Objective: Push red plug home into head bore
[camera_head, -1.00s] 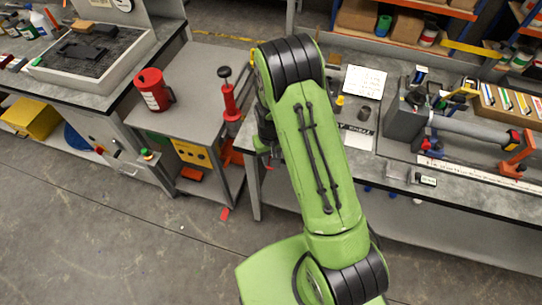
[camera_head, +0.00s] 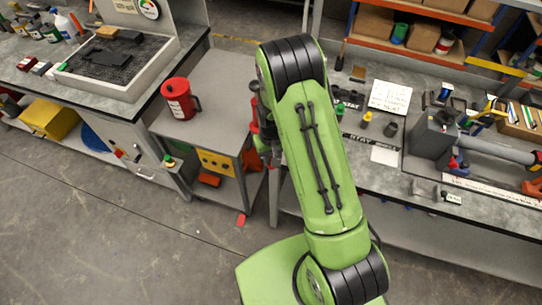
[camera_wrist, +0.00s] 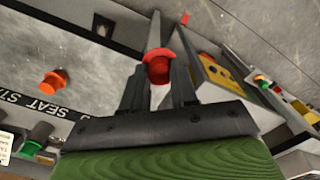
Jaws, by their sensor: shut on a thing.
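In the wrist view, my gripper (camera_wrist: 158,88) is shut on a red plug (camera_wrist: 158,68), which has a wide round flange and sits between the two black fingers. The plug is held above a gap between the bench and the cart. A grey tube (camera_head: 492,150) runs right from a dark grey block (camera_head: 434,134) on the right bench. I cannot make out the head bore in either view.
An orange plug-like piece (camera_wrist: 53,83) stands on the bench by a lettered strip. The right bench also holds a yellow piece (camera_head: 367,117), a dark cup (camera_head: 390,129) and a white card (camera_head: 390,97). A red can (camera_head: 180,99) stands on the cart left of my arm.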

